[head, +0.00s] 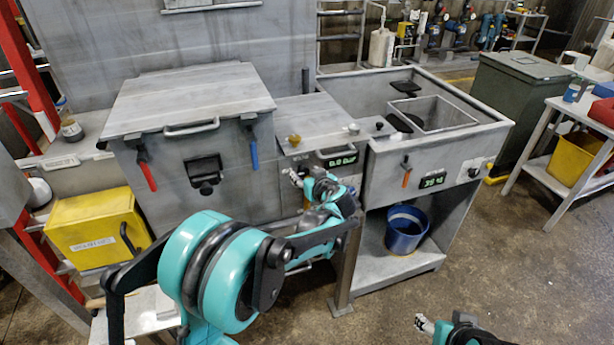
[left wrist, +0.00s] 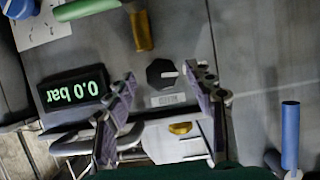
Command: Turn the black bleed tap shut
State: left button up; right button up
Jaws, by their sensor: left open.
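The black bleed tap (left wrist: 162,73) is an eight-sided knob with a pale pointer mark, on a grey panel in the left wrist view. A small label sits beside it. My left gripper (left wrist: 159,82) is open, with one finger on each side of the tap in that view. I cannot tell whether the fingers touch it. In the head view my left gripper (head: 308,184) is in front of the middle cabinet, and I cannot make out the tap there. My right gripper (head: 425,325) shows only partly at the bottom edge.
A pressure display (left wrist: 74,91) reads 0.0 bar beside the tap. A brass fitting with a green handle (left wrist: 142,28) and a blue handle (left wrist: 290,135) are near. The head view shows a lidded grey box (head: 190,100), a sink unit (head: 440,150) and a blue bucket (head: 405,230).

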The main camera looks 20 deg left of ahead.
pick_arm(q)
jog(key=shift+x, duration=0.75)
jog(key=shift+s, duration=0.1)
jog(key=c, duration=1.1)
